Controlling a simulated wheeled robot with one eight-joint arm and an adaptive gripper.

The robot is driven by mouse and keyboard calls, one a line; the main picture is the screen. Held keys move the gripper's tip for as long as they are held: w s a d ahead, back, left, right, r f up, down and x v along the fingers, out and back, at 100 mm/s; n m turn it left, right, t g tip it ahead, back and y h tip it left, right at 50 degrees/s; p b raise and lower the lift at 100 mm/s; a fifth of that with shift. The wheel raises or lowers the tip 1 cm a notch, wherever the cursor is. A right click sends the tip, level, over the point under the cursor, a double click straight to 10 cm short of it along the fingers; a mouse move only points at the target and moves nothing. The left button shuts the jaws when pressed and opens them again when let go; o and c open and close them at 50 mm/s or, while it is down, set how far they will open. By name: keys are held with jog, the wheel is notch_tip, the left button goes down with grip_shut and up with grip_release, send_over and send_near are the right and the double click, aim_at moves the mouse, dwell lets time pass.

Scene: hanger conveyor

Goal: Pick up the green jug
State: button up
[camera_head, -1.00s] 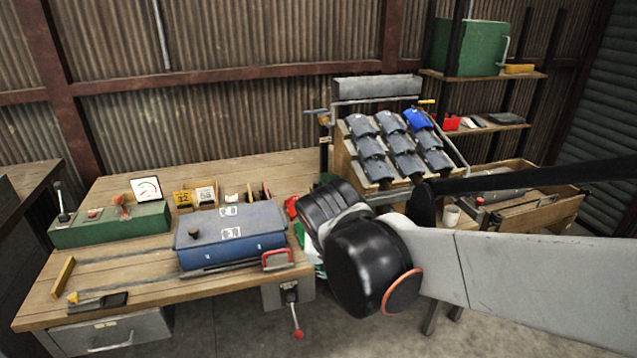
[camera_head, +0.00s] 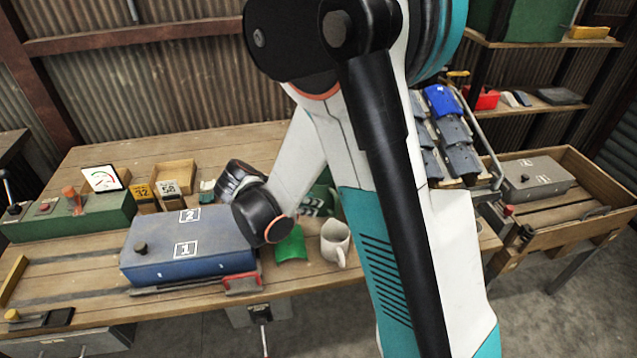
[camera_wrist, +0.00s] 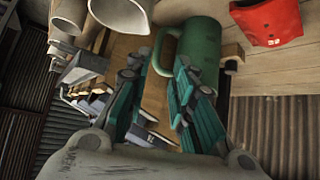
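The green jug (camera_wrist: 203,48) stands out in the wrist view, just beyond my gripper (camera_wrist: 162,68), with its handle (camera_wrist: 160,50) on the left side. The two teal fingers are apart, with the handle seen in the gap between their tips and the jug body beyond the right finger. I cannot tell whether a finger touches it. In the head view my arm hides most of the jug (camera_head: 326,181), and my gripper is partly hidden behind my wrist.
A blue box (camera_head: 190,250) stands left of my wrist. A rack with grey and blue pieces (camera_head: 441,100) is at the right. A red item (camera_wrist: 268,22) shows in the wrist view.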

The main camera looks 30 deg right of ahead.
aim_at(326, 197)
jog(key=b+x, duration=0.5)
jog(key=x, duration=0.9)
jog(key=shift+s+b, duration=0.1)
jog(key=shift+b, duration=0.3)
jog(key=shift+r, duration=0.15)
grip_shut()
